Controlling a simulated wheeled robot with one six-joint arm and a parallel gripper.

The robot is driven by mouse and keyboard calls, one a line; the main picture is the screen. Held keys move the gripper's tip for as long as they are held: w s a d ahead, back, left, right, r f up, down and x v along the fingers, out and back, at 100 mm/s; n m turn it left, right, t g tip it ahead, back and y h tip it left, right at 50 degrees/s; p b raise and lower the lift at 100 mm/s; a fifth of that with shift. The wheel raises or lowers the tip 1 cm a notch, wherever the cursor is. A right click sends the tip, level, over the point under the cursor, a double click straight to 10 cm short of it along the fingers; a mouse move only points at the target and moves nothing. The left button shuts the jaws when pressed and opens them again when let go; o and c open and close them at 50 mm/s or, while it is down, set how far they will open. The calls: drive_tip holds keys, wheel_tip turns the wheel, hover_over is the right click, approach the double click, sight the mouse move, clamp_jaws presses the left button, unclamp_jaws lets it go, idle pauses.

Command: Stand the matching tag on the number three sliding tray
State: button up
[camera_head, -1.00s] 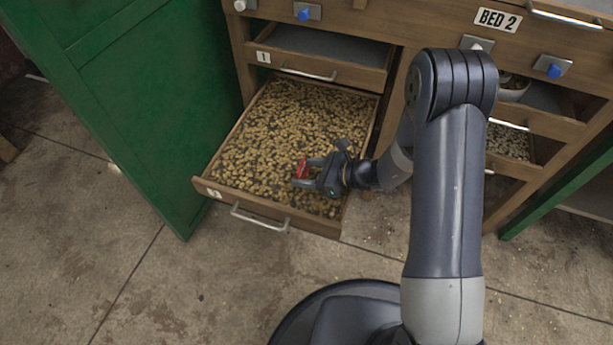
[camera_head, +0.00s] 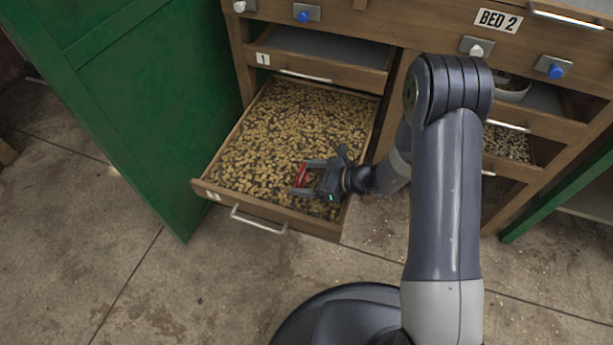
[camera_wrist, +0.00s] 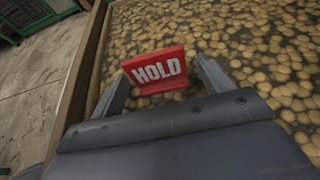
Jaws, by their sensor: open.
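A red tag (camera_wrist: 157,71) with white HOLD lettering stands upright, tilted a little in the wrist view, on the pale beans in the pulled-out lower sliding tray (camera_head: 252,205). The tag also shows in the head view (camera_head: 299,176), near the tray's front right. My gripper (camera_wrist: 158,82) is open, with one finger on each side of the tag and a gap at both sides. The tray's front has a small white number plate (camera_head: 212,195), too small to read surely.
A tray marked 1 (camera_head: 263,58) sits above, slightly open. A green door (camera_head: 125,110) stands open at the left. More trays with a bowl (camera_head: 512,88) are at the right under the BED 2 sign (camera_head: 498,20). Bare floor lies in front.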

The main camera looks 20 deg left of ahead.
drive_tip(key=p+v, duration=0.3)
drive_tip(key=v, duration=0.9)
